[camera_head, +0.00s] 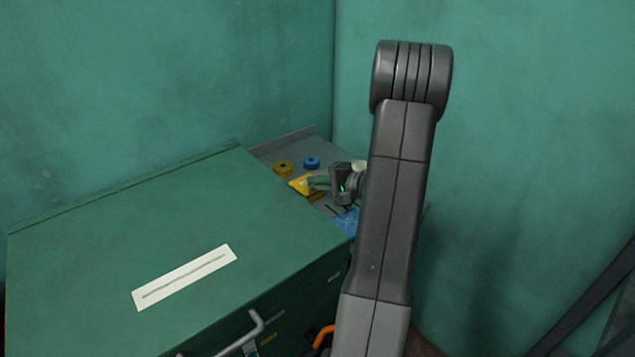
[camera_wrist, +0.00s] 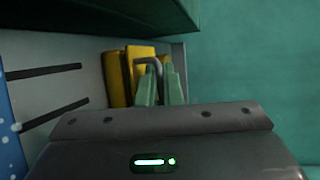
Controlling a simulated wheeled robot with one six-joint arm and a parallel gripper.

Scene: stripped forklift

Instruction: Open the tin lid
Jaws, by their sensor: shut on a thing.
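The yellow tin (camera_head: 316,196) is on the grey shelf beyond the green cabinet, partly hidden by my gripper. Its brighter yellow lid (camera_head: 299,184) shows at its left; in the wrist view the lid (camera_wrist: 139,54) stands beside a darker yellow part of the tin (camera_wrist: 117,82). A bent grey handle (camera_wrist: 150,61) sits on the lid. My gripper (camera_head: 317,183) reaches in from the right. In the wrist view its green fingers (camera_wrist: 160,84) are shut on the handle. I cannot tell how far the lid is raised.
A brown-yellow roll (camera_head: 283,168) and a blue roll (camera_head: 311,162) lie behind the tin. A blue item (camera_head: 346,221) lies at the shelf's near side. The green cabinet (camera_head: 150,235) fills the left; green walls stand close behind and right. Two dark rods (camera_wrist: 45,71) show in the wrist view.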

